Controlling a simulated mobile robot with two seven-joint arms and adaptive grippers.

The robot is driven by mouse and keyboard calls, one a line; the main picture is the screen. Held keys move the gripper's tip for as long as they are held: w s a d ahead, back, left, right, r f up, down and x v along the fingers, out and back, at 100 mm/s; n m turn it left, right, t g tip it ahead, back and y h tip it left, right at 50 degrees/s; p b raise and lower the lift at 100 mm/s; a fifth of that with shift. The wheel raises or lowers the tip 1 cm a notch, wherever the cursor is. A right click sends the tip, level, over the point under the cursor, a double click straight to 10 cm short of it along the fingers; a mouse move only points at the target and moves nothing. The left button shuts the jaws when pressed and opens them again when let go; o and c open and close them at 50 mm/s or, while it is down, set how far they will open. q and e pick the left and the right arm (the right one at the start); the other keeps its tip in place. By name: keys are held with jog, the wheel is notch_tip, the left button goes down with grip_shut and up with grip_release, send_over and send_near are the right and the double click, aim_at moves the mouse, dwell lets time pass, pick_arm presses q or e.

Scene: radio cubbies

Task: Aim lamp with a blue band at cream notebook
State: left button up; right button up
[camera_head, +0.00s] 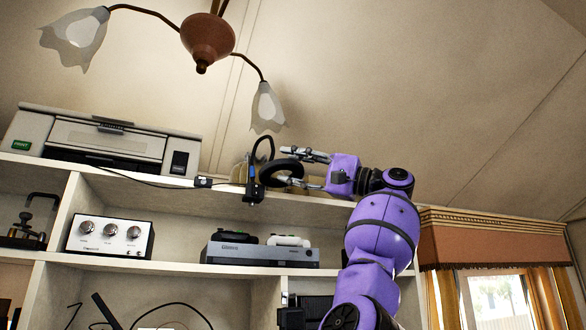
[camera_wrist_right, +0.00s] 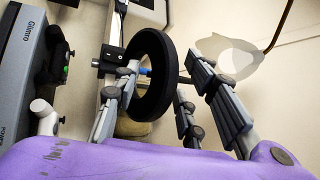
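The lamp is black, with a ring-shaped head (camera_head: 281,172), a bent neck and a clamp at the top shelf's edge. Its blue band (camera_head: 251,173) shows low on the neck. In the right wrist view the ring head (camera_wrist_right: 153,75) stands between the fingers of my right gripper (camera_wrist_right: 165,105). The fingers are spread wide on either side of it; whether one touches it I cannot tell. The right gripper also shows in the head view (camera_head: 303,170). A tan-cream thing (camera_head: 239,173) is partly hidden behind the lamp; I cannot tell whether it is the cream notebook. My left gripper is out of view.
A printer (camera_head: 108,138) stands on the top shelf at the left, with a cable running toward the lamp. A white box with knobs (camera_head: 109,236) and a grey console (camera_head: 260,252) sit one shelf below. A ceiling lamp (camera_head: 208,40) with glass shades hangs above.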

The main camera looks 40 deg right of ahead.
jog(key=v, duration=1.2)
jog(key=shift+w+d+f, duration=0.1)
